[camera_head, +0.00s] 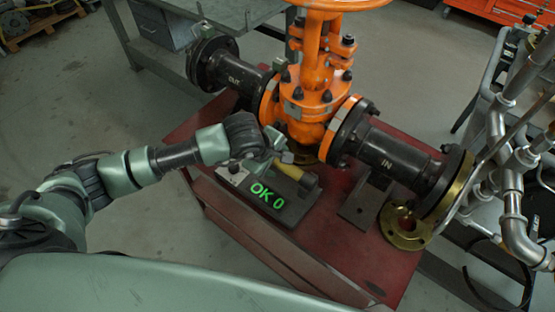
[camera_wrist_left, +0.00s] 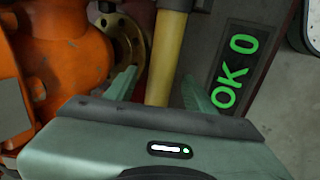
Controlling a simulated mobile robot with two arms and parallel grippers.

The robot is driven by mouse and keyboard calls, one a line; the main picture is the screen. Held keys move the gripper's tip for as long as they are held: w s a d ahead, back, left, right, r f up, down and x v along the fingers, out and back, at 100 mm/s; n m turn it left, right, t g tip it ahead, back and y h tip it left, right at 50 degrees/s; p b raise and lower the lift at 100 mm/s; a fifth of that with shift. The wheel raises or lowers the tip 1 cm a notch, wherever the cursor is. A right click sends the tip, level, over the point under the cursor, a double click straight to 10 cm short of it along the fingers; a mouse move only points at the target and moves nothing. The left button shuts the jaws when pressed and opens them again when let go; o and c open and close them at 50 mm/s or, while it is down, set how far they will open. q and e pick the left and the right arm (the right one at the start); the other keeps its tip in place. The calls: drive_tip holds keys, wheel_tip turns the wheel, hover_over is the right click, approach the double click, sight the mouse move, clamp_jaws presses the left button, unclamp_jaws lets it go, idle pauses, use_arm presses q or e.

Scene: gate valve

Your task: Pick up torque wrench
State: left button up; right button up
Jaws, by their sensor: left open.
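The torque wrench (camera_head: 307,184) has a yellow handle and lies at the dark holder with the green "OK 0" display (camera_head: 267,195); my gripper hides part of it. In the left wrist view the yellow handle (camera_wrist_left: 169,50) runs between my two green fingers. My left gripper (camera_head: 278,150) is open over the wrench, with one finger (camera_wrist_left: 121,84) on each side of the handle and visible gaps. The display (camera_wrist_left: 237,70) is at the right in that view. My right gripper is not in view.
The orange gate valve (camera_head: 318,65) with dark pipe ends stands on the red table (camera_head: 330,262) close behind my left gripper. A brass flange ring (camera_head: 407,228) lies at the right. A cart with metal pipes (camera_head: 505,150) stands further right.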

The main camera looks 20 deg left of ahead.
use_arm(q)
clamp_jaws()
idle(1.3)
drive_tip(key=shift+w+r, duration=0.1)
drive_tip(key=shift+r, duration=0.05)
